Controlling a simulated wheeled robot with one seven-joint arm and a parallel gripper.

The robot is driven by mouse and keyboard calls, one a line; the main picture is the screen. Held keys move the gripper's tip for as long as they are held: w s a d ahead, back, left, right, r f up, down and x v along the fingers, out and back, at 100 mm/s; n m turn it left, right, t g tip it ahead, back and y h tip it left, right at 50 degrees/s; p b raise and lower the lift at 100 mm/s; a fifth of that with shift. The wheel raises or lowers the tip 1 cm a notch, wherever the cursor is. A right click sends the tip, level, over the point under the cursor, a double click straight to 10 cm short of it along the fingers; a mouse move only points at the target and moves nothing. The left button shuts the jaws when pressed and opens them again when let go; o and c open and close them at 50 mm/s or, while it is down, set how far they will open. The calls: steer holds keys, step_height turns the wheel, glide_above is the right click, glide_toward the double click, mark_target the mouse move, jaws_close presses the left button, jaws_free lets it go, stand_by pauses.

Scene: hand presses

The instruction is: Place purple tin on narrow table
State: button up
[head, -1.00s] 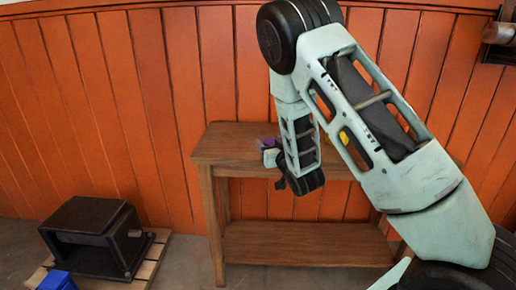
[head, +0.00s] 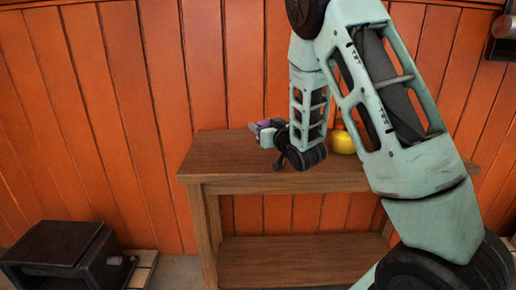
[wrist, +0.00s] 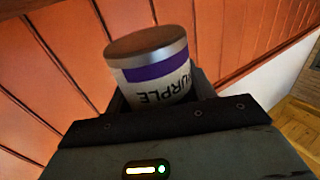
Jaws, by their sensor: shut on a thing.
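The purple tin (wrist: 155,72) has a grey lid, a purple band and a white label reading "PURPLE". My gripper (wrist: 157,98) is shut on it, with the tin's lid end sticking out beyond the jaws. In the head view the tin (head: 265,124) shows as a small purple patch at my gripper (head: 264,132), partly hidden by the jaws. The narrow table (head: 215,160) is brown wood with a lower shelf. My gripper appears over the back left part of its top; whether the tin touches the top cannot be told.
A yellow rounded object (head: 342,141) stands on the tabletop right of my gripper, partly hidden by my arm. A dark press-like block (head: 58,250) sits on a pallet at lower left. An orange plank wall (head: 140,110) stands close behind the table. The tabletop's left end is clear.

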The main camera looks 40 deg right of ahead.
steer(key=shift+f, duration=3.6)
steer(key=shift+f+b, duration=0.1)
steer(key=shift+b, duration=0.2)
steer(key=o, duration=1.1)
steer(key=shift+s, duration=0.35)
steer(key=s+a+p, duration=0.1)
steer(key=s+p, duration=0.6)
steer(key=s, duration=0.4)
steer(key=shift+s+a, duration=0.15)
steer(key=shift+a, duration=0.1)
